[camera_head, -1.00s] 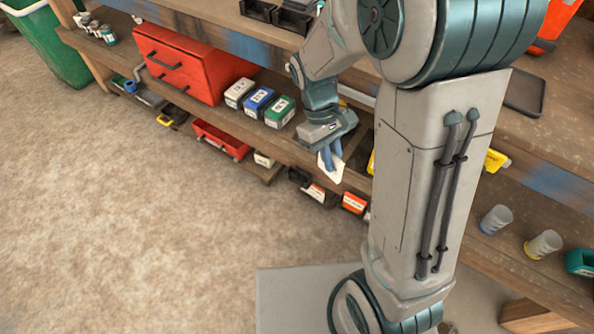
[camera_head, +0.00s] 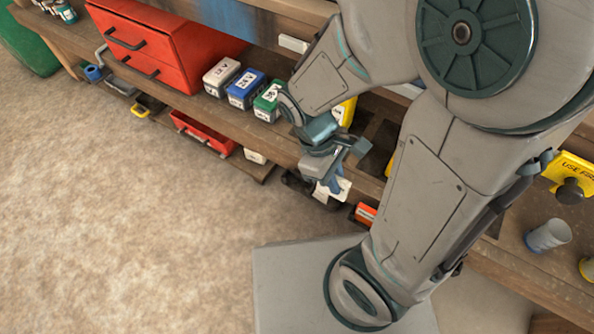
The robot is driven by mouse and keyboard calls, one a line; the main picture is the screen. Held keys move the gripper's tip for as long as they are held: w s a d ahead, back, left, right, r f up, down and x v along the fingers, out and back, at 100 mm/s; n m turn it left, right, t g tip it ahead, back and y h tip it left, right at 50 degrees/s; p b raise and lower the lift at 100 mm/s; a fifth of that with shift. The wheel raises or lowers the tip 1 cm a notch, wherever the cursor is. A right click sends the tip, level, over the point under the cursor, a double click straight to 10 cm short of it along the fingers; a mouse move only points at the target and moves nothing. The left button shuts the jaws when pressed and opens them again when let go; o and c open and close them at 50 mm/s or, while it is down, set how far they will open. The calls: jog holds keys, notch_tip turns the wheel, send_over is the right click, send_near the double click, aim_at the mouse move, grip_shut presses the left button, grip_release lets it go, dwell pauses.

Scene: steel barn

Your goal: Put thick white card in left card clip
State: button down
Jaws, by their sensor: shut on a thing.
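My gripper (camera_head: 334,183) points down in front of the lower shelf, right of the green box. It is shut on a small white card (camera_head: 344,190), which sticks out past the fingers. The fingers hide part of the card, and its thickness is hard to judge. I cannot make out the left card clip for certain in this view.
White (camera_head: 221,77), blue (camera_head: 246,88) and green (camera_head: 269,102) boxes stand beside a red drawer cabinet (camera_head: 165,45) on the shelf. A red tray (camera_head: 203,134), a black bin (camera_head: 296,184) and an orange-red item (camera_head: 366,213) sit lower. Open floor (camera_head: 130,240) lies left.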

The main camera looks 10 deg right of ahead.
jog(key=shift+w+a+f+p, duration=0.15)
jog(key=shift+w+a+p, duration=0.3)
jog(key=shift+p, duration=1.5)
jog(key=shift+w+a+f+b, duration=0.95)
jog(key=shift+w+f+b, duration=0.25)
jog(key=shift+f, duration=0.5)
jog(key=shift+w+a+f+b, duration=0.95)
jog(key=shift+w+f, duration=0.4)
jog(key=shift+f, duration=0.4)
jog(key=shift+w+a+f+b, duration=0.95)
jog(key=shift+w+f+b, duration=0.25)
jog(key=shift+f, duration=0.5)
jog(key=shift+f, duration=0.2)
jog(key=c, duration=1.7)
grip_release()
jog(key=shift+c, duration=0.2)
jog(key=shift+r, duration=0.1)
